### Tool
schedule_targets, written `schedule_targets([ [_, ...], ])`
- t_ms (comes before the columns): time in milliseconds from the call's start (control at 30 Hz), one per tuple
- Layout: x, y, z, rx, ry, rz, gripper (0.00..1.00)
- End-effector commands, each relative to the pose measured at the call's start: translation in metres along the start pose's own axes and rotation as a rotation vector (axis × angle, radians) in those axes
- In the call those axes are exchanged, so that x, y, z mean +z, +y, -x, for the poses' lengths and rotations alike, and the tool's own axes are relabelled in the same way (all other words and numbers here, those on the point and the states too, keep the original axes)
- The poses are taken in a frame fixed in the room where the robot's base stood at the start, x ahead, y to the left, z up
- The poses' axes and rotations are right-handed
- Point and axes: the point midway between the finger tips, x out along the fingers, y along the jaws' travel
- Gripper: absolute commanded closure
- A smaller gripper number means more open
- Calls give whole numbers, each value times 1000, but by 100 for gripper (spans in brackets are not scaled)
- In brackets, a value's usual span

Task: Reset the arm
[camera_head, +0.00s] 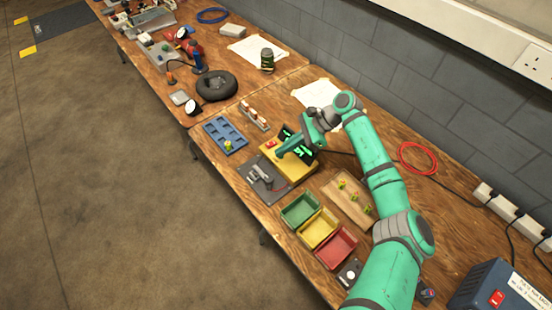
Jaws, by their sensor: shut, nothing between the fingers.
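My teal arm reaches in from the lower right over the workbench (290,80). Its wrist bends down to the left. My gripper (279,154) is shut and empty, over a yellow device (292,168) with a dark screen and a red button. My arm hides part of this device. I cannot tell whether the fingertips touch it.
Green (300,222), yellow (318,242) and red (336,263) trays stand near the front edge. A wooden board (336,188) with small yellow-green pieces, a blue tray (225,135) and a grey plate (250,166) lie around the device. A grey block wall runs behind.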

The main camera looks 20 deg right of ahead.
Motion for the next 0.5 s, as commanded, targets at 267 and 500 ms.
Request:
schedule_targets([
  [267,7,-10,21,9,1,9,100],
  [500,9,-11,21,11,-2,10,100],
])
